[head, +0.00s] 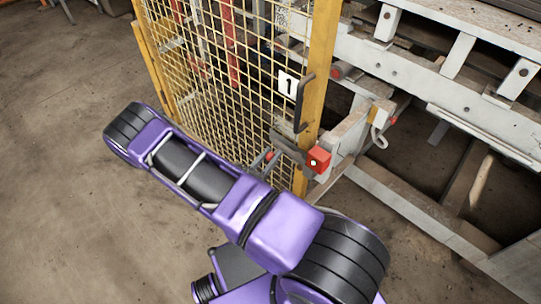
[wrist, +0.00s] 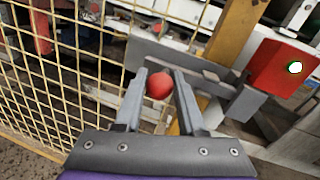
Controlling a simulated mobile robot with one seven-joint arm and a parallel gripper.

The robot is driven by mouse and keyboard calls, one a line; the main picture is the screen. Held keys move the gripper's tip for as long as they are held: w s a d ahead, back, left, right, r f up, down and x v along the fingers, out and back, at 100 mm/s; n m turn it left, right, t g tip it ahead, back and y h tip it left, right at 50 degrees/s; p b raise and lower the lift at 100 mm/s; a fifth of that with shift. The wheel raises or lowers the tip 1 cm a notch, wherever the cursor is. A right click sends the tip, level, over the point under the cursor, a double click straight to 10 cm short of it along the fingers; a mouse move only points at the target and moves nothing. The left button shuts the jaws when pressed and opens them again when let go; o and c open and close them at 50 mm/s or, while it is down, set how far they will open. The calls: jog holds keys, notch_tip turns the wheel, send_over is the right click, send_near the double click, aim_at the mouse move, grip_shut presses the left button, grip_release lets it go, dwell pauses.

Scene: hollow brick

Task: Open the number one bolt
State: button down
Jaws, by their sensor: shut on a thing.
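The number one bolt (wrist: 210,76) is a grey metal bar on the yellow gate post, with a round red knob (wrist: 159,87). My gripper (wrist: 159,74) is shut on the red knob, one finger on each side of it. A red box (wrist: 283,68) with a white round spot sits to the right of the bolt. In the head view, the bolt (head: 290,151) and its red knob (head: 268,156) show just beyond my purple arm, below the sign with the number 1 (head: 288,85). My arm hides most of my gripper there.
The yellow mesh gate (head: 220,70) stands close on the left, with a black handle (head: 304,104) on its post (head: 322,55). White metal beams (head: 440,85) and a frame fill the right. Bare concrete floor (head: 60,120) lies open at the left.

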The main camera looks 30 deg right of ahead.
jog(key=w, duration=0.1)
jog(key=w+a+b, duration=0.1)
jog(key=w, duration=0.1)
jog(key=shift+w+a, duration=0.1)
jog(key=shift+w, duration=0.15)
jog(key=c, duration=0.5)
grip_release()
jog(key=shift+s, duration=0.1)
jog(key=v, duration=1.7)
jog(key=shift+s+a, duration=0.15)
